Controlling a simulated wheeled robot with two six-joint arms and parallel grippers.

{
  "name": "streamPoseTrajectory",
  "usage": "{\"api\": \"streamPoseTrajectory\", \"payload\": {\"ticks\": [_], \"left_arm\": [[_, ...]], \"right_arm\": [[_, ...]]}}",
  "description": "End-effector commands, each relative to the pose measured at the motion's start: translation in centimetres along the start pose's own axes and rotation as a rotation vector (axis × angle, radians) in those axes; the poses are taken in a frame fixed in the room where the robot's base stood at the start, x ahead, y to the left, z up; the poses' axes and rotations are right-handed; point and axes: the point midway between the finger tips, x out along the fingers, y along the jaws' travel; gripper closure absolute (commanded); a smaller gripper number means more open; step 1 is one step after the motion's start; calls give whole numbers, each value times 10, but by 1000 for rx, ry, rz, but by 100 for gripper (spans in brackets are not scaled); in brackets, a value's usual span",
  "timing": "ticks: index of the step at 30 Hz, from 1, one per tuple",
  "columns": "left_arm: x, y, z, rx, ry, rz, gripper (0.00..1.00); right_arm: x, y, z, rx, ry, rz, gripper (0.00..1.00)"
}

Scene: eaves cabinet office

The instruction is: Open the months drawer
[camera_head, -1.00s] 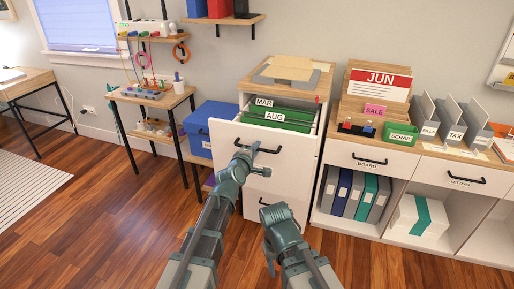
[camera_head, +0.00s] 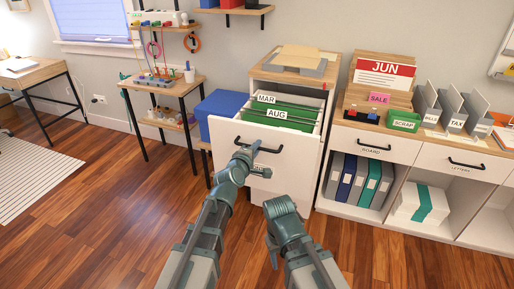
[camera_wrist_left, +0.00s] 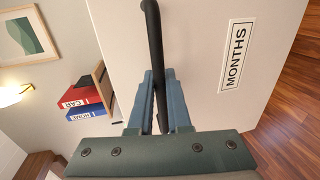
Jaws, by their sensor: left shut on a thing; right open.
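The months drawer (camera_head: 292,166) is the top drawer of a white cabinet and stands pulled out. Green folders tabbed MAR and AUG (camera_head: 277,114) show inside it. Its front carries a MONTHS label in the left wrist view (camera_wrist_left: 234,55). My left gripper (camera_head: 246,152) is shut on the drawer's black bar handle (camera_head: 268,150); in the left wrist view the handle (camera_wrist_left: 153,40) runs between the two fingers. My right gripper (camera_head: 272,254) is open and empty, low in front of the cabinet and apart from it.
A shelf unit with BOARD (camera_head: 360,147) and LETTERS drawers stands to the right. A blue box (camera_head: 217,108) and a small wooden table (camera_head: 165,84) stand to the left. Wooden floor (camera_head: 100,205) is open at the left front.

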Motion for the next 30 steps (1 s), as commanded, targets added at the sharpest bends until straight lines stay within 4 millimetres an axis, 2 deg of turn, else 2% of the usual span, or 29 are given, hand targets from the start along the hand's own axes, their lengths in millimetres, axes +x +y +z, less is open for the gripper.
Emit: {"api": "streamPoseTrajectory", "payload": {"ticks": [4, 5, 9, 22, 26, 30], "left_arm": [[0, 0, 0, 0, 0, 0, 100], [0, 0, 0, 0, 0, 0, 79], [0, 0, 0, 0, 0, 0, 55], [-4, 0, 0, 0, 0, 0, 55], [-14, 1, 1, 0, 1, 0, 55], [-33, 2, 3, 0, 1, 0, 55]], "right_arm": [[0, 0, 0, 0, 0, 0, 50], [0, 0, 0, 0, 0, 0, 50], [0, 0, 0, 0, 0, 0, 50], [-1, 0, 0, 0, 0, 0, 50], [-4, 0, 0, 0, 0, 0, 50], [-9, 1, 1, 0, 0, 0, 50]]}}
